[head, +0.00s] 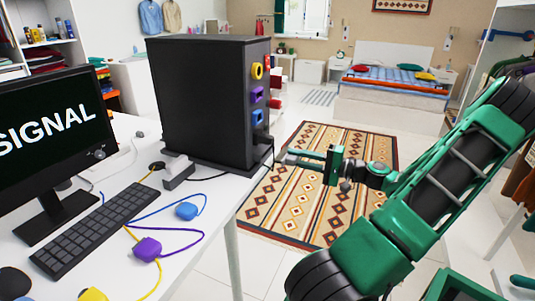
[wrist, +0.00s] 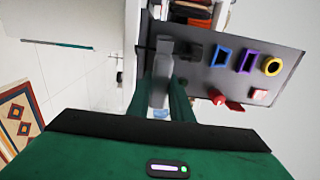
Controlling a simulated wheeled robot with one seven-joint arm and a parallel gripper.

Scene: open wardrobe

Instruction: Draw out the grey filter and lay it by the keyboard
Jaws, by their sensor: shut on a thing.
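The grey filter (wrist: 160,88) is a long grey piece between the green fingers of my gripper (wrist: 163,80) in the wrist view. My gripper is shut on it, beside the dark face of the computer tower (wrist: 250,68). The filter's far end is close to the black socket; I cannot tell whether it is still seated in the tower. In the head view my gripper (head: 285,158) is at the tower's (head: 205,100) lower right edge. The black keyboard (head: 95,230) lies on the white desk, left and front of the tower.
Yellow (head: 257,71), purple (head: 257,94) and blue (head: 258,117) sockets line the tower face. A blue plug (head: 187,211), a purple plug (head: 147,248) and cables lie right of the keyboard. A grey block (head: 178,171) stands before the tower. The monitor (head: 50,130) is at left.

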